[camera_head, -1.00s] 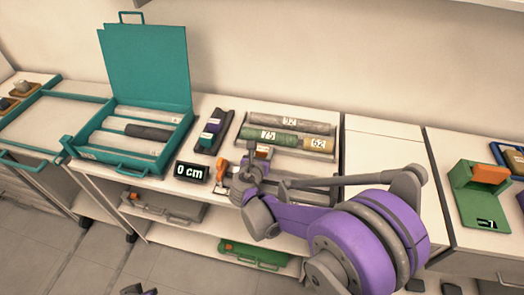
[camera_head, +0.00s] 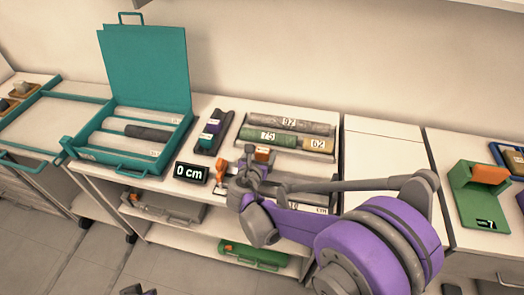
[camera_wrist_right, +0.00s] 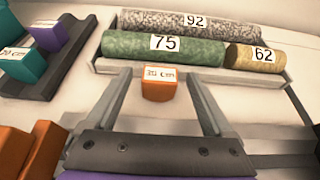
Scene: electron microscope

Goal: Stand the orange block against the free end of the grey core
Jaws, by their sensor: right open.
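In the right wrist view the block (camera_wrist_right: 158,85) sits between the fingertips of my right gripper (camera_wrist_right: 157,82), which is open with a gap on both sides. The gripper (camera_head: 250,168) also shows in the head view, partly hiding the area below the block. A speckled grey core marked 92 (camera_wrist_right: 180,20) lies behind the green one. A darker grey core (camera_head: 149,132) lies in the teal case.
A yellow core marked 62 (camera_wrist_right: 255,58) adjoins the green core's right end in the core tray (camera_wrist_right: 100,68). A dark rack (camera_head: 225,118) with small blocks stands left. A 0 cm sign (camera_head: 191,173) and an orange-handled item (camera_head: 222,169) are near the front edge.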

